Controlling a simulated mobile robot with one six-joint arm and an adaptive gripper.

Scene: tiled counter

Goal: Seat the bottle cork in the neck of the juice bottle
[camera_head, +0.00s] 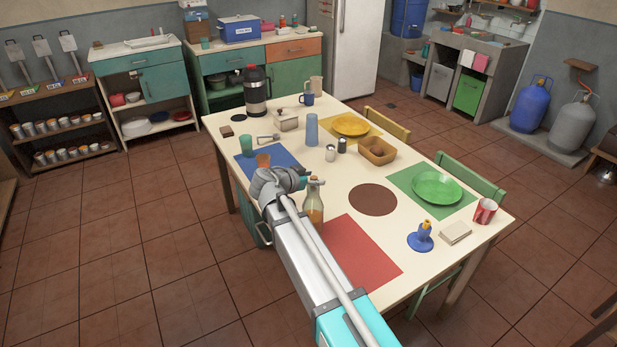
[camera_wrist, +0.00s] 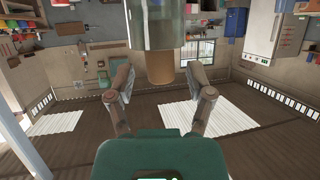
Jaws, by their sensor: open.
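The juice bottle (camera_head: 313,214), clear glass with orange juice low inside, stands upright on the table near the red mat. My gripper (camera_head: 308,182) is beside its top, and my arm hides part of that area. In the wrist view, my gripper (camera_wrist: 158,74) is open, with one finger on each side of a brown cork (camera_wrist: 160,69) and a gap on both sides. The cork's end adjoins a wider grey-green cylinder (camera_wrist: 160,25), which looks like the bottle's neck. How deep the cork sits cannot be told.
A blue tumbler (camera_head: 311,130), shakers (camera_head: 331,153) and a basket (camera_head: 377,151) stand farther back. The red mat (camera_head: 360,252) is bare. A blue candle holder (camera_head: 420,240) stands at right.

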